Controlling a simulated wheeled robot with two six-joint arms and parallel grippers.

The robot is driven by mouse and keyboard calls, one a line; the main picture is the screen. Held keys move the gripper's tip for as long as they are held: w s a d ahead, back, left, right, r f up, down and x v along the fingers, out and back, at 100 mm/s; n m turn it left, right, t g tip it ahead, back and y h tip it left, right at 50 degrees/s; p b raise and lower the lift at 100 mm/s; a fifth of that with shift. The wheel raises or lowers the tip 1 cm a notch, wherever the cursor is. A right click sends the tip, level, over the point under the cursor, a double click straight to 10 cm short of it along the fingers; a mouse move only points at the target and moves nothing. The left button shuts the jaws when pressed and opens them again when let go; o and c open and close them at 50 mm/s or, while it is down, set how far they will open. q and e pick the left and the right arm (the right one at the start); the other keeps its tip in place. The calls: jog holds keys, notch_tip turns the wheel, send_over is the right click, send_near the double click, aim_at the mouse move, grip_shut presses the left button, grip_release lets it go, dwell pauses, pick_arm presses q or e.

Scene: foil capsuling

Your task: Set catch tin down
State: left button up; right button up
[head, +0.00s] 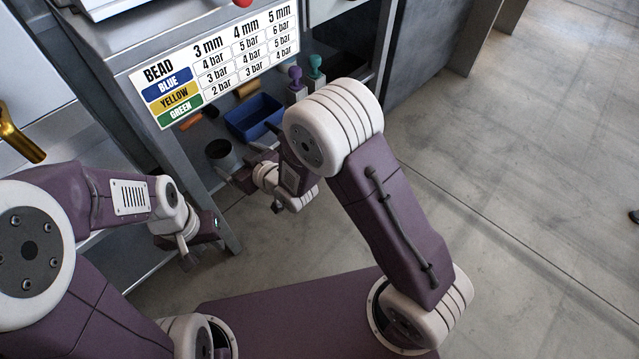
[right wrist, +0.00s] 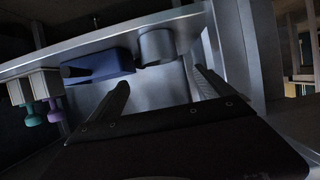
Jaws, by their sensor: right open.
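The catch tin (head: 222,153), a dark grey round can, stands on the lower shelf of the steel bench, left of the blue bin. In the right wrist view the tin (right wrist: 157,46) shows beyond my fingers, apparently free of them. My right gripper (head: 240,172) is open and empty, close beside the tin; its two fingers (right wrist: 162,88) are spread wide in the wrist view. My left gripper (head: 190,248) hangs low by the bench leg, away from the tin. I cannot make out whether its fingers are apart.
A blue bin (head: 254,117) sits beside the tin. Purple (head: 296,77) and teal (head: 316,66) knobbed tools stand in pale holders farther right. A bead-and-pressure chart (head: 215,65) hangs above the shelf. The bench leg (head: 215,215) is near both grippers. Open floor (head: 520,200) lies to the right.

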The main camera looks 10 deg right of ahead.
jog(key=s+d+f+m+g+h, duration=0.25)
jog(key=d+h, duration=0.25)
jog(key=d, duration=1)
jog(key=s+d+m+g+h, duration=0.1)
jog(key=s+d+m+g, duration=0.1)
jog(key=s+d, duration=0.4)
jog(key=s+d+m+g+h, duration=0.1)
jog(key=s+d+g, duration=0.4)
jog(key=s, duration=0.7)
jog(key=shift+s+d+m, duration=0.25)
jog(key=shift+d+m, duration=0.2)
jog(key=shift+m, duration=0.3)
jog(key=shift+r+g, duration=0.1)
jog(key=shift+g, duration=0.15)
